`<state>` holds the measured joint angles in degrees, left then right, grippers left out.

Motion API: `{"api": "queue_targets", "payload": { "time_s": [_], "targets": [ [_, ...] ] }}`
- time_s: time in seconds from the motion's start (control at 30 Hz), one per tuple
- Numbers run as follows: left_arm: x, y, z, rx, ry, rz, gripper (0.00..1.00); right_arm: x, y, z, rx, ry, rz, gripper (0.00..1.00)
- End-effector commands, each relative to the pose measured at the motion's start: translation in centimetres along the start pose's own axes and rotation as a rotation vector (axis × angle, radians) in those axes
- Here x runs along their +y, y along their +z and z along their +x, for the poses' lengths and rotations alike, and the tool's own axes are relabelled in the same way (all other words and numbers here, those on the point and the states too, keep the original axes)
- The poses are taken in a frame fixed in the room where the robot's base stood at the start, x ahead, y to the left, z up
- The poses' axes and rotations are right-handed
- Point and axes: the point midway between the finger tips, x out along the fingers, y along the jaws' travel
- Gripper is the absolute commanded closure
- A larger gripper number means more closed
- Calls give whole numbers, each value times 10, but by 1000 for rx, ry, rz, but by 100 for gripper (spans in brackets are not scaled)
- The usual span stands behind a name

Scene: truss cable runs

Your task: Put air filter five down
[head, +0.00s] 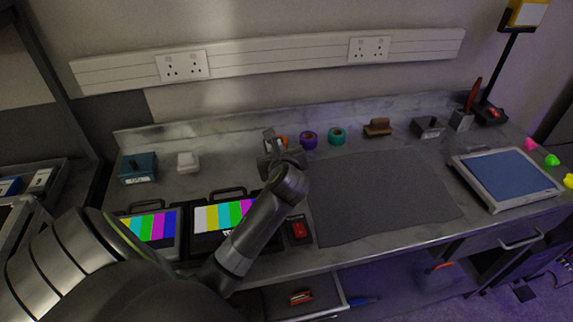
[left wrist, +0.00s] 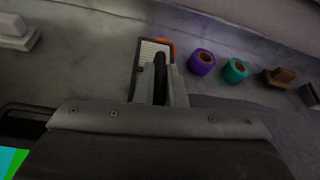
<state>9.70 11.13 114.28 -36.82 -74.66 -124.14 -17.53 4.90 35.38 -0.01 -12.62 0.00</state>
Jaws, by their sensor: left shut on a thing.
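My left gripper (head: 278,158) is over the back of the worktop, left of the dark mat. In the left wrist view its fingers (left wrist: 160,85) are shut on an air filter (left wrist: 149,50), a pale pleated panel in a dark frame. The gripper and arm mostly hide the filter in the head view. I cannot tell whether the filter touches the worktop, and I cannot read any number on it. My right gripper is not in view.
An orange roll (left wrist: 173,48) is right by the filter, partly hidden. Purple (head: 308,138) and teal (head: 337,136) tape rolls stand to the right. A white block (head: 188,162) and blue box (head: 138,168) are left. The dark mat (head: 380,195) is clear.

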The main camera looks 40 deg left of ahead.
Motion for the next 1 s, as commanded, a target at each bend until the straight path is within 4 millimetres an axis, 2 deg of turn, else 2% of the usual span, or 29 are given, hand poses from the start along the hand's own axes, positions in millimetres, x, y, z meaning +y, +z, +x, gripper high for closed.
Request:
{"api": "queue_targets", "payload": {
  "time_s": [0.4,0.77,0.8,0.93,1.0],
  "targets": [
    [9,-43,18,-1,-1,1,100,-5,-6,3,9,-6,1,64],
    [9,-46,19,-2,-2,-1,100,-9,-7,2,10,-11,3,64],
    [9,-47,19,-1,-2,-1,86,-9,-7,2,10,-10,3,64],
    [10,-47,19,-1,-2,-1,69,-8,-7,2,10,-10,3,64],
    [10,-46,19,-1,-1,-1,68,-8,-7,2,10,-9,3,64]
  ]
}}
